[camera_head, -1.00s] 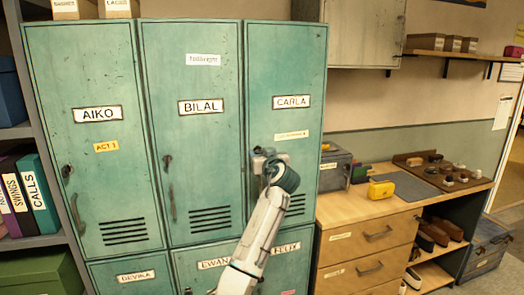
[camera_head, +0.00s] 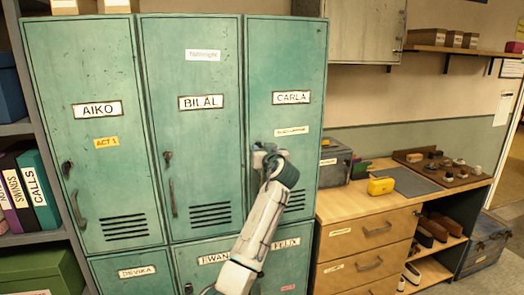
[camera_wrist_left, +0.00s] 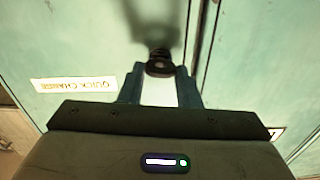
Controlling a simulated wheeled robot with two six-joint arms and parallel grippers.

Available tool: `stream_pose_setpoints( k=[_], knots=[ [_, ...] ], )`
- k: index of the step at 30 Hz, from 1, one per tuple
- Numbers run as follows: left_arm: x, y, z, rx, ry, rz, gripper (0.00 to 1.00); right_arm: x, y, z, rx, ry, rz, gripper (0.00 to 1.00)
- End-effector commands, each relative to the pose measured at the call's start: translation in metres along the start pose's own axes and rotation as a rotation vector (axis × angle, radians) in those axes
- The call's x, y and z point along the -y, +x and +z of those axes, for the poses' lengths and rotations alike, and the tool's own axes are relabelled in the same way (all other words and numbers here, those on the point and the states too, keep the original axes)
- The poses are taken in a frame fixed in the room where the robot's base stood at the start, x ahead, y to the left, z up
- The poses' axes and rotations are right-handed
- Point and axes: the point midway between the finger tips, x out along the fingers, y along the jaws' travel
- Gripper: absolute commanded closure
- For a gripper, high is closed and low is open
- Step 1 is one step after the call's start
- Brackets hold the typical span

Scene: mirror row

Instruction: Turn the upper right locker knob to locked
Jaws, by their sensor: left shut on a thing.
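The upper right locker is the green door labelled CARLA (camera_head: 290,65). Its dark round knob (camera_wrist_left: 160,66) shows in the left wrist view at the fingertips, close to the door's edge. My left gripper (camera_wrist_left: 160,84) is shut on this knob, with one finger on each side. In the head view my left gripper (camera_head: 262,153) is against the door's left edge, below the name plate, and its wrist hides the knob and the handle area. I cannot tell the knob's turn angle. My right gripper is in neither view.
The BILAL locker (camera_head: 190,140) and AIKO locker (camera_head: 95,150) stand to the left with their doors closed. A wooden drawer unit (camera_head: 365,235) with a yellow box (camera_head: 381,186) on top stands to the right. A shelf with binders (camera_head: 35,190) is at the far left.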

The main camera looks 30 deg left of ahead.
Motion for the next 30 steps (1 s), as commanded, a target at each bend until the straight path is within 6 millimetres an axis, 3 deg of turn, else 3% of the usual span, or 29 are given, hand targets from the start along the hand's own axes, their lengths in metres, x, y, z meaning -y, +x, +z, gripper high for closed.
stream_pose_setpoints(
  k=[14,30],
  knots=[
    [-0.002,0.0,0.0,0.002,0.4,0.0,0.93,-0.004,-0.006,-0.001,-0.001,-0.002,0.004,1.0],
    [-0.003,0.0,-0.001,0.001,0.914,0.001,0.93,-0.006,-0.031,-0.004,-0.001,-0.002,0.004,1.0]
  ],
)
